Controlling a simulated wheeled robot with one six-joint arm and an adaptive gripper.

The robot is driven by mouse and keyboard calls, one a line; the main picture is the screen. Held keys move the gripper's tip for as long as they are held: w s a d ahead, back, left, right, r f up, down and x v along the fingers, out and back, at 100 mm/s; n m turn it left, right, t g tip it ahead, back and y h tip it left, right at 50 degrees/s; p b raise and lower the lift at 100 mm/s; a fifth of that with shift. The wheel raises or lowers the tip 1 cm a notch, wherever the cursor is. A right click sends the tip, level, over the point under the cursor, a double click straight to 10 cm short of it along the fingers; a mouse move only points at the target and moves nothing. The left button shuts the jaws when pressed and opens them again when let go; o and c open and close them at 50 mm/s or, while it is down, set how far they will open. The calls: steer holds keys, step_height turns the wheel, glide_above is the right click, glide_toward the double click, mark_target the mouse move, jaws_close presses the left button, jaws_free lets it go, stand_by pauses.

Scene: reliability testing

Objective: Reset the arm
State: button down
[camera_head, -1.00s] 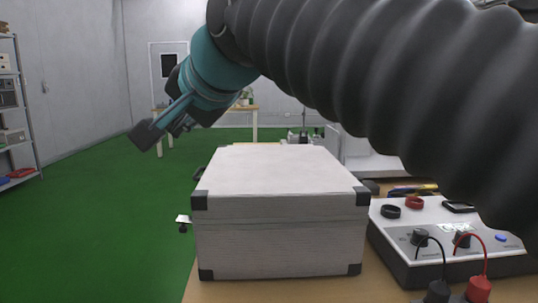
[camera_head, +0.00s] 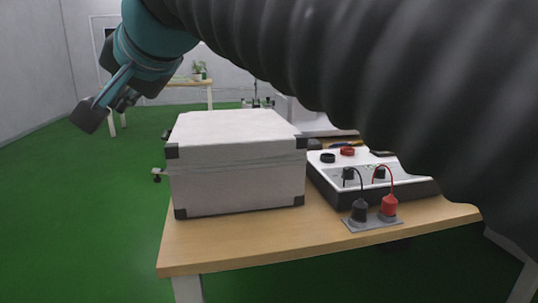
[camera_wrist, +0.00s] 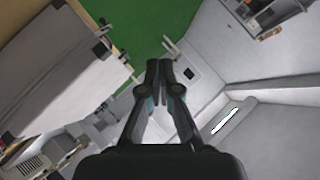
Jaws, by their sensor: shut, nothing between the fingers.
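My arm reaches across the top of the head view, a dark ribbed sleeve ending in a teal wrist. My gripper (camera_head: 95,112) hangs at the upper left over the green floor, apart from the case and the table. In the wrist view my gripper (camera_wrist: 160,66) shows its two fingertips together with nothing between them. The white case (camera_head: 236,180) with dark corners stands closed on the wooden table (camera_head: 250,240), to the right of and below my gripper.
A white control box (camera_head: 360,172) stands right of the case, with a black plug (camera_head: 360,209) and a red plug (camera_head: 389,205) in front. A second table (camera_head: 190,84) with a plant stands behind. Green floor (camera_head: 80,210) is clear at left.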

steer(key=d+f+n+g+h, duration=0.1)
steer(key=d+f+n, duration=0.1)
steer(key=d+f, duration=0.35)
steer(key=s+d+f+n+h, duration=0.1)
steer(key=d+f+h, duration=0.1)
steer(key=f, duration=0.7)
steer(key=d+f+n+g+h, duration=0.1)
steer(key=d+f+n, duration=0.1)
steer(key=d+f, duration=0.35)
steer(key=s+d+f+m+h, duration=0.2)
steer(key=s+d+f, duration=0.2)
steer(key=d+f, duration=0.4)
steer(key=s+d+f+m+h, duration=0.2)
steer(key=d+f, duration=0.7)
steer(key=d, duration=0.6)
steer(key=shift+s+d+m+h, duration=0.2)
steer(key=shift+s+m+h, duration=0.25)
steer(key=shift+s, duration=0.8)
